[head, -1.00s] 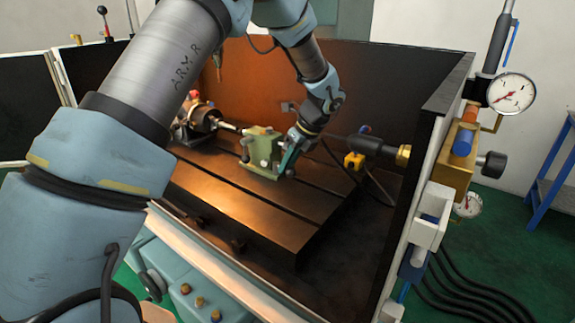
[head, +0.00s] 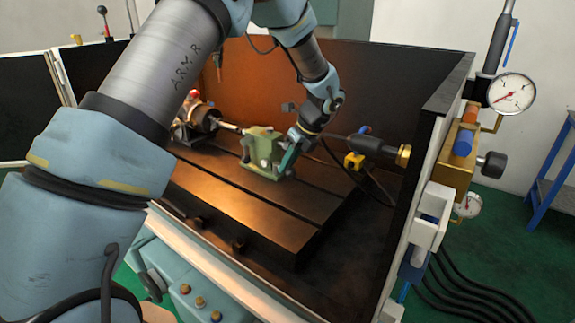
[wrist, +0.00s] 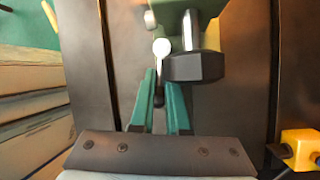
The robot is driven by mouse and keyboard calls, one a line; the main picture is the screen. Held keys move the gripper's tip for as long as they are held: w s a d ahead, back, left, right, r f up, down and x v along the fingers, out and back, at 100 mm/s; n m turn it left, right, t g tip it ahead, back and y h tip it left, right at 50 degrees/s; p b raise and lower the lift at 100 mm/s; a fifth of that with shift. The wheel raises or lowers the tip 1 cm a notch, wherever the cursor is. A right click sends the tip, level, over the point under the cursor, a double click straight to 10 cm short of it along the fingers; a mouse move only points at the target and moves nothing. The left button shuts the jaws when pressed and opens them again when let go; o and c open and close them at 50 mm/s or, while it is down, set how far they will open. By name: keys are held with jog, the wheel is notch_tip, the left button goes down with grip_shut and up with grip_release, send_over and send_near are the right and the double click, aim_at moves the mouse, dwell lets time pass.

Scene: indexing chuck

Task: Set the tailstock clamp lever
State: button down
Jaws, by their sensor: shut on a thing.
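The green tailstock (head: 260,150) stands on the dark slotted table, facing the chuck (head: 203,118) at its left. In the wrist view the tailstock's green body (wrist: 228,12) is at the top, with a dark hex-shaped part (wrist: 195,67) on it. The clamp lever (wrist: 161,47) shows a pale rounded end and a thin dark stem running down between the fingers. My gripper (wrist: 161,92) is shut on this lever, with a teal finger on either side. In the head view my gripper (head: 289,158) is at the tailstock's right side, and the lever is mostly hidden there.
The slotted table (head: 225,198) is clear in front of the tailstock. A yellow block (head: 354,161) and a dark cylinder with a brass end (head: 378,148) are to the right, with a cable near them. The enclosure wall (head: 408,180) rises at right, with a gauge (head: 511,93) outside.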

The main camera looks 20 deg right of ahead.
jog(key=shift+s+f, duration=0.1)
jog(key=shift+s, duration=0.2)
jog(key=m, duration=0.1)
jog(key=a+m+h+p, duration=0.1)
jog(key=m, duration=0.1)
jog(key=shift+s+a+t, duration=0.15)
jog(key=shift+s+t, duration=0.05)
jog(key=shift+t, duration=0.2)
jog(key=m, duration=0.1)
jog(key=a+m+h+p, duration=0.1)
jog(key=m, duration=0.2)
jog(key=a+m+h, duration=0.1)
jog(key=m, duration=0.1)
jog(key=a+m+h+p, duration=0.1)
jog(key=shift+w+m+t, duration=0.3)
jog(key=shift+w, duration=0.1)
jog(key=shift+w+a+f+m+h+p, duration=0.1)
jog(key=shift+w+a+m+h+p, duration=0.15)
jog(key=shift+m, duration=0.45)
jog(key=shift+w+a+m+h+p, duration=0.15)
jog(key=shift+a+m+h, duration=0.15)
jog(key=shift+m, duration=0.4)
jog(key=c, duration=1)
grip_release()
jog(key=shift+c, duration=0.2)
jog(key=shift+o, duration=0.6)
jog(key=shift+d, duration=0.15)
jog(key=shift+r, duration=0.2)
